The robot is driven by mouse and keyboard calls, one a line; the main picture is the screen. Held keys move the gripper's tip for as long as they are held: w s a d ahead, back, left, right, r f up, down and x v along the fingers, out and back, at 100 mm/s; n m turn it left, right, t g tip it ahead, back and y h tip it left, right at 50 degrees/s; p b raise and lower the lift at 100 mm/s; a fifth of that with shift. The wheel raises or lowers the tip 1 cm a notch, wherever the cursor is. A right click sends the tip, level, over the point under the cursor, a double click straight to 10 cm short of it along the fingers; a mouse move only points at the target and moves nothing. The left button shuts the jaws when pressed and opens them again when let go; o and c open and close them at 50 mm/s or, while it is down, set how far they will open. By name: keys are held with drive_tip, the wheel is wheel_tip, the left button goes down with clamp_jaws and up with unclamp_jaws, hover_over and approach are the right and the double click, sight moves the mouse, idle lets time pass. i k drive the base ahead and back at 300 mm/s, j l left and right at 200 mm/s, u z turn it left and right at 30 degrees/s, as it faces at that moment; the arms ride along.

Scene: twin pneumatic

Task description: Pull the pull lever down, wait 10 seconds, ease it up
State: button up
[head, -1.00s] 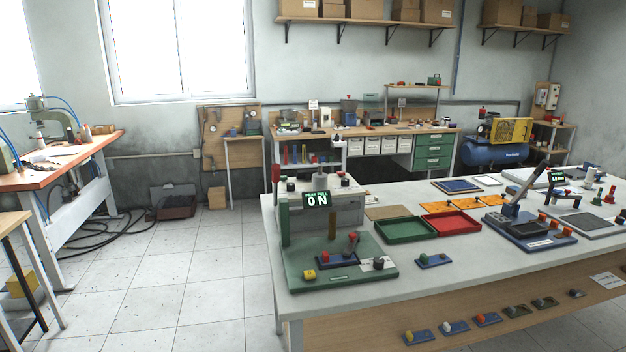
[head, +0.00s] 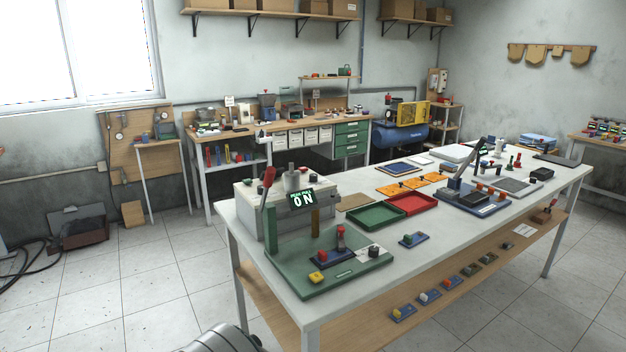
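A lever with a red grip (head: 268,175), which looks like the pull lever, stands at the left side of a grey box (head: 332,206). Its grip points up and leans slightly right. No gripper is touching it. A small dark display (head: 302,200) on the box reads "PEAK PULL 0 N". The box stands at the back of a green base plate (head: 300,281) on the near left end of the bench. The plate also carries a red-knobbed control (head: 341,236). My gripper is not in view; a rounded grey part, likely of my own arm, shows at the bottom edge.
The long grey bench (head: 405,261) holds a green tray (head: 376,216), a red tray (head: 411,204) and a blue fixture (head: 472,201). A lower wooden shelf (head: 363,326) carries several small switches.

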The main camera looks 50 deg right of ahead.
sight(269, 177)
drive_tip(key=i+z, duration=0.15)
drive_tip(key=z, duration=0.25)
drive_tip(key=i+j+z, duration=0.1)
drive_tip(key=z, duration=0.3)
drive_tip(key=i+j+z, duration=0.15)
drive_tip(key=z, duration=0.2)
drive_tip(key=i+j+z, duration=0.15)
drive_tip(key=z, duration=0.25)
drive_tip(key=i+j+z, duration=0.4)
drive_tip(key=j+z, duration=0.25)
